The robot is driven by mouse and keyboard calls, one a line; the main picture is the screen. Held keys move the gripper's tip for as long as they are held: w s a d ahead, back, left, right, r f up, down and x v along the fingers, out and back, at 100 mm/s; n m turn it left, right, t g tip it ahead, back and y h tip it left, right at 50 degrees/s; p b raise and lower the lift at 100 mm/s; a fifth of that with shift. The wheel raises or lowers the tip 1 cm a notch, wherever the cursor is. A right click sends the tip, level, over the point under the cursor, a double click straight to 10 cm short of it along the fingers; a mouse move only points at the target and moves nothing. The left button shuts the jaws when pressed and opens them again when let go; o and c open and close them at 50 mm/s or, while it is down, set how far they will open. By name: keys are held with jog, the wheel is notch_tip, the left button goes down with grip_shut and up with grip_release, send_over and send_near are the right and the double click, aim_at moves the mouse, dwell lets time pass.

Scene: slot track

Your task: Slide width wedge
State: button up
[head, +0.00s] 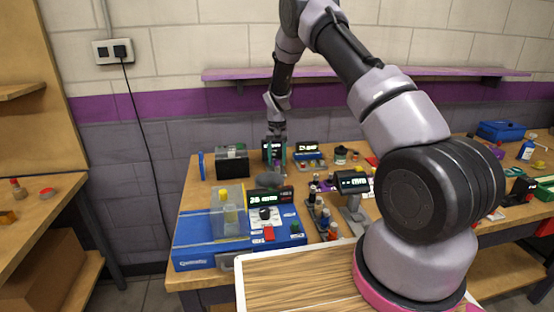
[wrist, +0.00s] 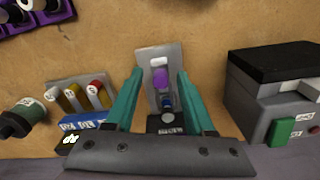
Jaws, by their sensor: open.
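My gripper (head: 276,160) is at the back left of the workbench in the head view, pointing down. In the wrist view its two teal fingers (wrist: 159,76) are apart, with nothing held between them. Beyond and between them is a tilted grey plate (wrist: 144,92) carrying a white piece (wrist: 159,62), a purple piece (wrist: 160,78) and a blue piece (wrist: 167,102). A small black unit with a display (wrist: 166,124) sits at its near end. I cannot tell which part is the width wedge, or whether a finger touches the plate.
A blue machine (head: 195,247) with a clear cover and lit display stands at the bench's front left. In the wrist view, a grey box with a black lid (wrist: 270,65) is close right and a rack of small cylinders (wrist: 72,97) is left.

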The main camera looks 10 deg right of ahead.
notch_tip(320, 180, up, 11)
dwell(0.4)
jog(key=shift+f, duration=0.1)
notch_tip(320, 180, up, 14)
jog(key=t+y, duration=0.1)
jog(key=t, duration=0.1)
send_over(277, 161)
jog(key=s+d, duration=0.2)
jog(key=s, duration=0.3)
jog(key=s+d+r+t, duration=0.1)
jog(key=s+d+r, duration=0.1)
jog(key=s+r, duration=0.65)
jog(key=s+d+r+t, duration=0.1)
jog(key=s+r+t, duration=0.1)
jog(key=s, duration=1)
jog(key=s+d+r+m+t+y, duration=0.1)
jog(key=s+r, duration=0.4)
jog(key=s, duration=0.7)
jog(key=shift+s+d+r+t, duration=0.15)
jog(key=shift+s+r+t, duration=0.2)
jog(key=shift+t, duration=0.25)
